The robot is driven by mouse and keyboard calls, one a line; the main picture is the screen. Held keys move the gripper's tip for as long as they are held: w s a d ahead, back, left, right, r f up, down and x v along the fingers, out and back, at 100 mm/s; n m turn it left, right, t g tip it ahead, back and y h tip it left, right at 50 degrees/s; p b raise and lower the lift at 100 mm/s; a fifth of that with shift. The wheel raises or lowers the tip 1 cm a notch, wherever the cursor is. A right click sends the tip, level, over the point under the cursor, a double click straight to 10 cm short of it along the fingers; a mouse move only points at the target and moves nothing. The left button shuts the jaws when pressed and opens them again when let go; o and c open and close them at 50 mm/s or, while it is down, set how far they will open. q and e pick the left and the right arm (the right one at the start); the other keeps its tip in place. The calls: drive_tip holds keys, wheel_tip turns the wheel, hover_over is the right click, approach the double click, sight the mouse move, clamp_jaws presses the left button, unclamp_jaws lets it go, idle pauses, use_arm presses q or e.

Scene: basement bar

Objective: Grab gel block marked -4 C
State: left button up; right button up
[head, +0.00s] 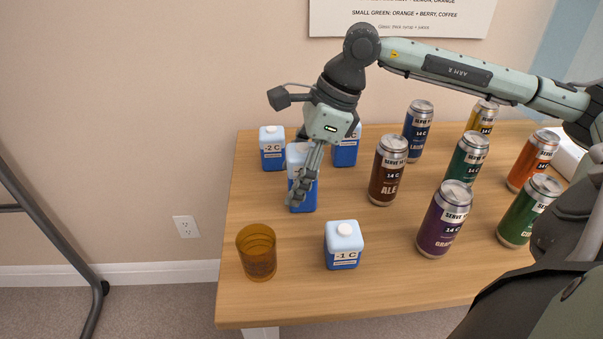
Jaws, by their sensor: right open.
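Several blue gel blocks with white caps stand on the wooden table. One block (272,158) at the back left reads -2 C. One block (343,252) at the front reads -1 C. Another block (348,155) stands at the back, its label mostly hidden by my right gripper. A further block (303,200) stands in the middle, behind my right gripper's fingers, and its label is covered. My right gripper (297,193) is open and points down in front of this middle block; I cannot tell whether they touch. No -4 C marking is readable. My left gripper is out of view.
An amber glass (257,254) stands at the front left corner. Several drink cans stand to the right, the nearest being a brown ale can (388,172) and a purple can (444,220). Bare table (300,295) lies along the front edge. A wall stands behind.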

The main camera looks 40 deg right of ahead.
drive_tip(key=shift+f, duration=0.1)
drive_tip(key=shift+c, duration=0.3)
drive_tip(key=c, duration=1.4)
drive_tip(key=shift+c, duration=0.2)
